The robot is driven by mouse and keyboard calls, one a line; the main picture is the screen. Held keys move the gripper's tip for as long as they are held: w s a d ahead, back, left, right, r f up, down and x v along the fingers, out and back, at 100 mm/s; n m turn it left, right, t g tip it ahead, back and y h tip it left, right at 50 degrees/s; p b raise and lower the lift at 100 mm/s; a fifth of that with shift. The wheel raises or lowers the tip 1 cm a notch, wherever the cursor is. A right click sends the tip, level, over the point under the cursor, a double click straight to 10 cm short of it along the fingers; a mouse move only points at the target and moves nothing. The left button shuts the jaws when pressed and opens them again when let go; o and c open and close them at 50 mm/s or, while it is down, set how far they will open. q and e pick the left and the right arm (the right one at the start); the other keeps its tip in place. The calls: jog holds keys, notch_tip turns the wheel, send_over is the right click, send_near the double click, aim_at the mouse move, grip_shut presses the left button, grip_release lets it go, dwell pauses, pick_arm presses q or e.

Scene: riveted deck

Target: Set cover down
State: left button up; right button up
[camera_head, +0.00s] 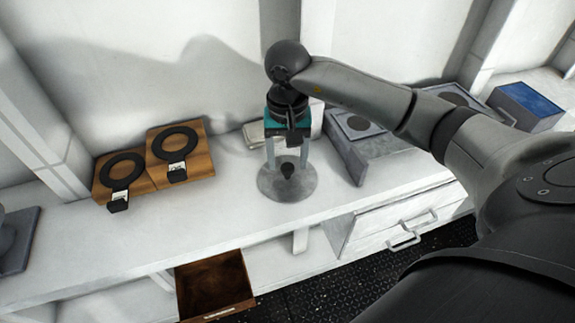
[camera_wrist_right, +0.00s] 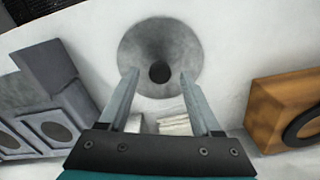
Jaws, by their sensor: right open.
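The cover appears to be the round grey disc (camera_head: 268,186) with a black knob (camera_head: 287,170) at its middle. It looks flat on the white counter. In the right wrist view the disc (camera_wrist_right: 135,45) and its knob (camera_wrist_right: 160,72) show between and beyond the fingers. My right gripper (camera_head: 287,163) points down over the disc with its two grey fingers apart. In the right wrist view my right gripper (camera_wrist_right: 160,74) has a gap on both sides of the knob, with nothing held. My left gripper is not in view.
Wooden boards with black rings (camera_head: 122,168) stand to the left. Grey boxes with dark round plates (camera_head: 360,160) stand to the right, with a blue-topped box (camera_head: 530,100) beyond. A wooden drawer (camera_head: 240,270) is open below. The counter (camera_head: 225,205) left of the disc is clear.

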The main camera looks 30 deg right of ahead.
aim_at(287, 167)
notch_tip(287, 167, up, 9)
jog(key=shift+r, duration=0.15)
